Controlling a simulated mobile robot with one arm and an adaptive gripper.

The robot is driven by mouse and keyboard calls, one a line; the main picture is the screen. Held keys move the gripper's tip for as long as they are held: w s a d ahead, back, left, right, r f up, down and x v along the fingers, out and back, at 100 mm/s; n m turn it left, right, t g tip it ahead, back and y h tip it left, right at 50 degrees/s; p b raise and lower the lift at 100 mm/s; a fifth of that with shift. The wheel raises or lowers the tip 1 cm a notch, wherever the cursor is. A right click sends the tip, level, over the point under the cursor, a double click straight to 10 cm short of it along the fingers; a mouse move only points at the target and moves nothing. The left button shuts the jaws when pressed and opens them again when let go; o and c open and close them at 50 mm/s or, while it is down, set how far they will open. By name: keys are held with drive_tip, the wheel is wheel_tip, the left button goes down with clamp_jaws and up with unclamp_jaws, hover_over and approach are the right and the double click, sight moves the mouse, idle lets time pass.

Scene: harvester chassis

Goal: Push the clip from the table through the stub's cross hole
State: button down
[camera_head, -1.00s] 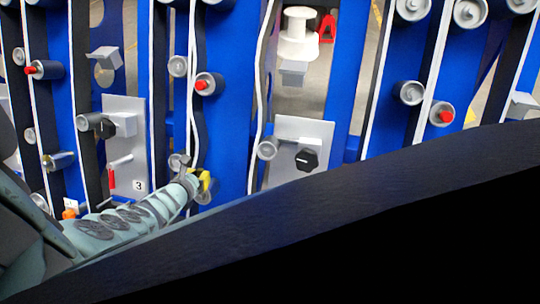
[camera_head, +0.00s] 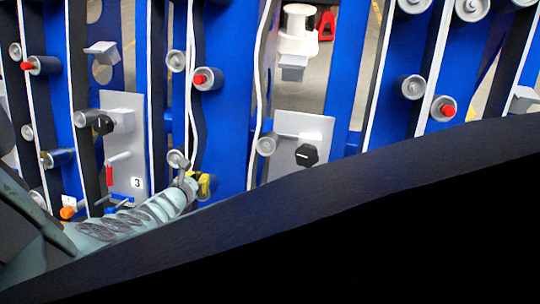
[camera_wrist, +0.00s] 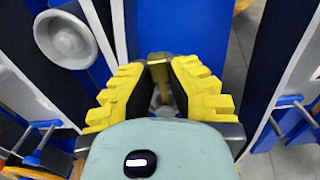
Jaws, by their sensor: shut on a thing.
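My gripper (camera_wrist: 159,88) has yellow ridged fingers, closed on a small brass-coloured piece (camera_wrist: 158,65) that looks like the clip. Most of that piece is hidden between the fingers. In the head view my gripper (camera_head: 203,184) is low left of centre, in front of a blue upright. The held piece is too small to make out there. No table is in view. Several short stubs stick out of the uprights, among them a grey one with a brass-coloured end (camera_head: 58,158). I cannot tell which stub has the cross hole.
A large grey roller (camera_wrist: 66,40) is close to my gripper's upper left in the wrist view. Grey pins (camera_wrist: 292,118) jut out at the right. Panels with a black knob (camera_head: 307,154) and a red-handled lever (camera_head: 110,175) are on either side of my gripper.

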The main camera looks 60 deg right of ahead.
drive_tip(key=shift+s+a+f+b, duration=0.15)
drive_tip(key=shift+a+f+b, duration=0.3)
drive_tip(key=shift+f, duration=0.3)
drive_tip(key=shift+s+a+f+b, duration=0.1)
drive_tip(key=shift+a+f+b, duration=0.35)
drive_tip(key=shift+f, duration=0.25)
drive_tip(key=c, duration=1.1)
unclamp_jaws()
drive_tip(key=shift+o, duration=0.5)
drive_tip(key=shift+d, duration=0.1)
drive_tip(key=shift+r, duration=0.15)
